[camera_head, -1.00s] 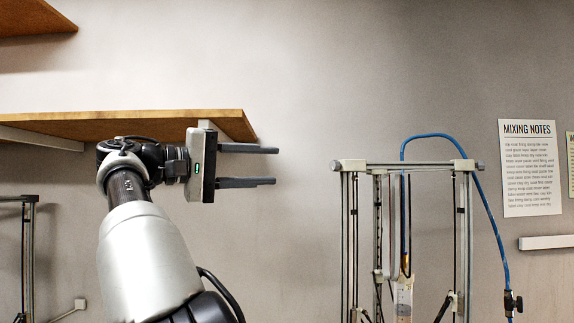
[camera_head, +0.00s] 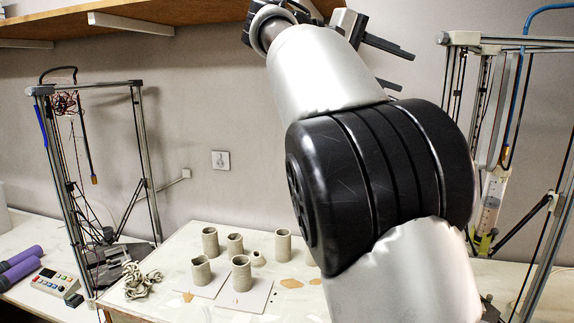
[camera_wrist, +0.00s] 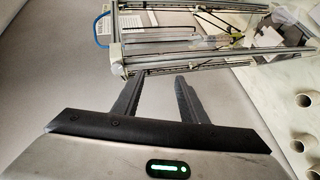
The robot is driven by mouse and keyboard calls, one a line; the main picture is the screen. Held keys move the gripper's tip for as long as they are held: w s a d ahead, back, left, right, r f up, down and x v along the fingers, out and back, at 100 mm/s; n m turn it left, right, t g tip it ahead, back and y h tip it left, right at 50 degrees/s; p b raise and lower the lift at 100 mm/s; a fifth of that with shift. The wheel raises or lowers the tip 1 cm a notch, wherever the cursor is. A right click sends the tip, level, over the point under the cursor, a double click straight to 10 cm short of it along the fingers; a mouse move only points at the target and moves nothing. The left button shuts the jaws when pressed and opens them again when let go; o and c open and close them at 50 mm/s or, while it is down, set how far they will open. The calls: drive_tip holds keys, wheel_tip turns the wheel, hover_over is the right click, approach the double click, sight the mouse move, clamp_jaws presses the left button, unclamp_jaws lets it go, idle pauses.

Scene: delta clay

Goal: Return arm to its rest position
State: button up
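My gripper (camera_head: 388,66) is at the top of the head view, raised in front of the wall, partly cut off by the frame's top edge and my own arm. In the wrist view my gripper (camera_wrist: 160,80) shows two dark fingers spread apart with nothing between them. It is open and empty. My arm is bent upward and fills the middle right of the head view, hiding part of the table and wall behind it.
A white table (camera_head: 180,245) holds several clay cups (camera_head: 283,245) and a coil of clay (camera_head: 142,281). A delta printer frame (camera_head: 143,150) stands left, another (camera_head: 448,95) right, near my arm. A wooden shelf (camera_head: 60,27) hangs upper left. A control box (camera_head: 54,283) sits lower left.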

drive_tip(key=s+d+f+n+y, duration=0.1)
drive_tip(key=s+d+f+y, duration=0.4)
drive_tip(key=f, duration=0.4)
drive_tip(key=s+a+f+m+y, duration=0.1)
drive_tip(key=s+a+f+y, duration=0.3)
drive_tip(key=s+f, duration=0.7)
drive_tip(key=s+a+f+m+t+y, duration=0.1)
drive_tip(key=s+a+f+y, duration=0.4)
drive_tip(key=s+a+f, duration=0.3)
drive_tip(key=s+f, duration=0.4)
drive_tip(key=f, duration=0.3)
drive_tip(key=shift+f+y, duration=0.3)
